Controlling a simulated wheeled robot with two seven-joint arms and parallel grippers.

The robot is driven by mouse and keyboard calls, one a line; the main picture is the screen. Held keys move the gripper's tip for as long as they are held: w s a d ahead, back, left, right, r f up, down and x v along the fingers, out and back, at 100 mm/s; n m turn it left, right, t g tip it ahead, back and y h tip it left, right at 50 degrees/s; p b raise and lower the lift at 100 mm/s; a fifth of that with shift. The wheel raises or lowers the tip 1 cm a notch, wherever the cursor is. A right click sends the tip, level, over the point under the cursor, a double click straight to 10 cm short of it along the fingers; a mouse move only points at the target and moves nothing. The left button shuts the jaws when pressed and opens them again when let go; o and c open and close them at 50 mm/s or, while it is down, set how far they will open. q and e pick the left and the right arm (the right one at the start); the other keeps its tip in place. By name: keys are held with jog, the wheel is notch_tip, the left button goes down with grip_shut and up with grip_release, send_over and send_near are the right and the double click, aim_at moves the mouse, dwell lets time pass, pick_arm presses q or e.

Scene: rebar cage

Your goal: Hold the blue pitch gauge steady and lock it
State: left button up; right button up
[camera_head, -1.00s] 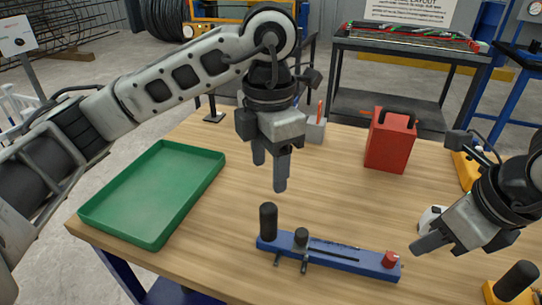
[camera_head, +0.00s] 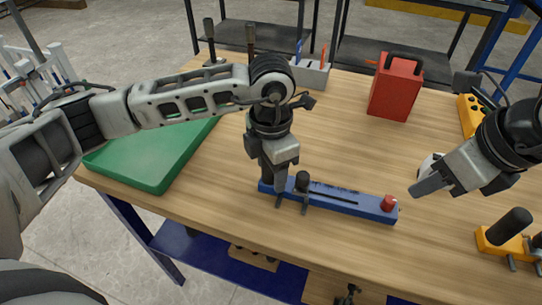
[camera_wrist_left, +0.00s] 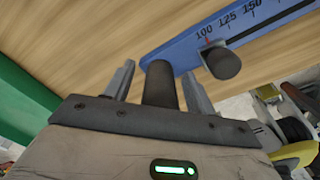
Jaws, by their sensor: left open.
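The blue pitch gauge (camera_head: 345,203) lies on the wooden table, with a red knob (camera_head: 389,203) at its right end and a black slider knob (camera_head: 302,181) left of its middle. In the left wrist view, the blue gauge (camera_wrist_left: 187,46) shows scale numbers, and its black upright handle (camera_wrist_left: 160,84) stands between the two fingers of my left gripper (camera_wrist_left: 158,88). That gripper is open around the handle; a gap shows on both sides. In the head view my left gripper (camera_head: 277,184) hides most of the handle. My right gripper (camera_head: 428,187) hovers right of the gauge, apart from it; its finger opening is unclear.
A green tray (camera_head: 130,172) lies at the left, partly behind my left arm. A red box (camera_head: 396,92) and a grey holder (camera_head: 312,74) stand at the back. A yellow device with a black handle (camera_head: 512,226) is at the right. Bare table lies behind the gauge.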

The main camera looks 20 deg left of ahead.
pick_arm(q)
jog(key=c, duration=1.1)
grip_shut()
pick_arm(e)
jog(key=shift+o, duration=0.7)
